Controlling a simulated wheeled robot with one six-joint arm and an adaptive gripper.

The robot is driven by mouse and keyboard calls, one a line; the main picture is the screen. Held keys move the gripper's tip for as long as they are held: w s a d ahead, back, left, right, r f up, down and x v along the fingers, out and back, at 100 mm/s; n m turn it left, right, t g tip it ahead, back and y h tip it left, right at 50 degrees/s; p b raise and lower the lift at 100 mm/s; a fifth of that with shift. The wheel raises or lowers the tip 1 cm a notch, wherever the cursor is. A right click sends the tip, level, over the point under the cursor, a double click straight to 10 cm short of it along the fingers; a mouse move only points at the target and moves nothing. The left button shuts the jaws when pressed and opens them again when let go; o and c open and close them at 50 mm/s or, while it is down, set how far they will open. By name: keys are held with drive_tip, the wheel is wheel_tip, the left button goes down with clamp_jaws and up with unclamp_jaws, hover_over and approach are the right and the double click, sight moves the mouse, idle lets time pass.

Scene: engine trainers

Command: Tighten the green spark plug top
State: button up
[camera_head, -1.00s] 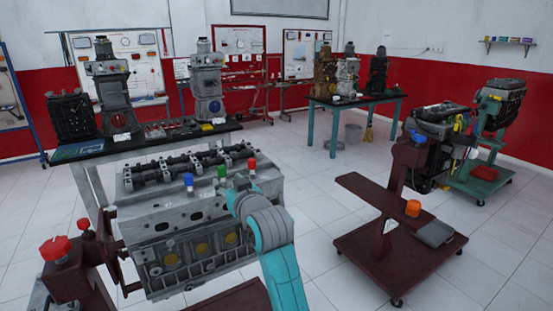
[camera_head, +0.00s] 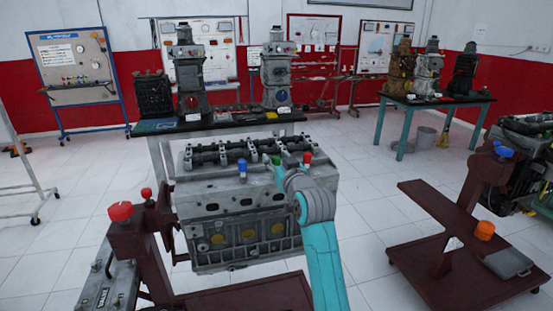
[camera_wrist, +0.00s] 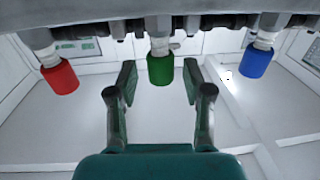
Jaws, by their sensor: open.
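The green spark plug top (camera_wrist: 160,69) stands in the middle of a row of three on the engine block (camera_head: 245,198). It also shows in the head view (camera_head: 276,160), just beyond my arm's end. My gripper (camera_wrist: 160,77) is open, with one finger on each side of the green top and gaps between them. I see no contact. In the head view my gripper (camera_head: 281,170) is small and partly hidden by my wrist. The blue top (camera_head: 242,168) and the red top (camera_head: 307,158) stand on either side of the green one.
In the wrist view the red top (camera_wrist: 60,77) and blue top (camera_wrist: 257,62) lie outside the fingers. The maroon engine stand (camera_head: 150,240) is at the left and another maroon stand (camera_head: 440,225) at the right. Open floor lies between engine and right stand.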

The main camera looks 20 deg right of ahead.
drive_tip(key=shift+w+a, duration=0.1)
drive_tip(key=shift+w, duration=0.35)
clamp_jaws()
drive_tip(key=shift+a+m+h, duration=0.1)
drive_tip(key=shift+m+h, duration=0.2)
drive_tip(key=shift+h, duration=0.2)
drive_tip(key=m+h, duration=0.3)
drive_tip(key=h, duration=0.1)
drive_tip(key=shift+h, duration=0.3)
drive_tip(key=shift+m+g+h, duration=0.75)
drive_tip(key=shift+m+h, duration=0.2)
drive_tip(key=shift+h, duration=0.5)
drive_tip(key=shift+m+g+h, duration=0.75)
drive_tip(key=shift+m+h, duration=0.2)
drive_tip(key=shift+h, duration=0.5)
drive_tip(key=shift+m+h, duration=0.3)
